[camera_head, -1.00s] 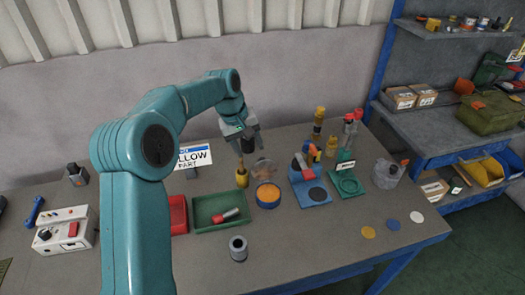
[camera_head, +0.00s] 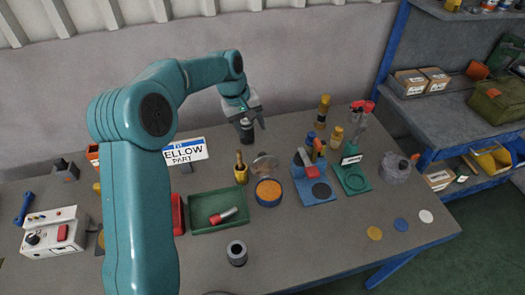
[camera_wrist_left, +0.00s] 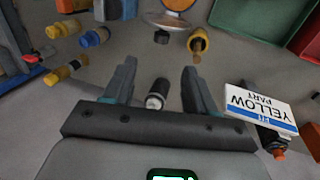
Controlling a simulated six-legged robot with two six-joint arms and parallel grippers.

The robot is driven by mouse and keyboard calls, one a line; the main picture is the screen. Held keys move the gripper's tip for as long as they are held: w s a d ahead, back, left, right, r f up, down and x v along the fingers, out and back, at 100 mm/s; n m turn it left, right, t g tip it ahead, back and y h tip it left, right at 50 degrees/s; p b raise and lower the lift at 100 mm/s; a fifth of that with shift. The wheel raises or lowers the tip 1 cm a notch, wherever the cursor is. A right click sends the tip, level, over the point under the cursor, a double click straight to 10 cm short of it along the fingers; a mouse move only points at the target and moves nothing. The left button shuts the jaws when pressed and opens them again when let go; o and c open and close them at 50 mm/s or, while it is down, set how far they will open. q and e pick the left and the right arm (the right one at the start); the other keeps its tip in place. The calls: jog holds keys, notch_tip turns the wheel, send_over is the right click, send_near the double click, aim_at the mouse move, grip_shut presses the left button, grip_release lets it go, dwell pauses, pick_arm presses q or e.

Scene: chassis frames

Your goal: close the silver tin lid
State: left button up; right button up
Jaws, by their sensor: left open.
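The silver tin (camera_head: 268,192) is round, with a blue side and orange contents, and stands on the bench. Its lid (camera_head: 265,163) is raised at the tin's back edge. My left gripper (camera_head: 250,125) is open above the bench, behind and slightly left of the tin, apart from the lid. A dark cylinder (camera_wrist_left: 157,93) shows between its spread fingers; I cannot tell whether it touches them. My right gripper is not in view.
A yellow bottle (camera_head: 241,168) stands just left of the lid. A green tray (camera_head: 203,219) lies left of the tin, and a blue fixture (camera_head: 325,199) stands to its right. The yellow-part sign (camera_head: 186,151) stands at the back. A grey cup (camera_head: 237,252) is in front.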

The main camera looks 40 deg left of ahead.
pick_arm(q)
jog(key=b, duration=0.2)
send_over(261, 155)
jog(key=s+a, duration=0.1)
jog(key=a, duration=0.1)
notch_tip(261, 155, down, 8)
jog(key=f+b, duration=0.1)
jog(key=d+f+b, duration=0.1)
jog(key=f, duration=0.1)
jog(key=d+f, duration=0.1)
jog(key=shift+w+f+b, duration=0.35)
jog(key=shift+w+b, duration=0.05)
jog(key=shift+w+a+f, duration=0.2)
jog(key=shift+f, duration=0.3)
jog(key=shift+d+r, duration=0.2)
jog(key=shift+d, duration=0.1)
jog(key=shift+a+f, duration=0.1)
jog(key=shift+a, duration=0.1)
jog(key=c, duration=1)
jog(key=shift+d, duration=0.1)
grip_shut()
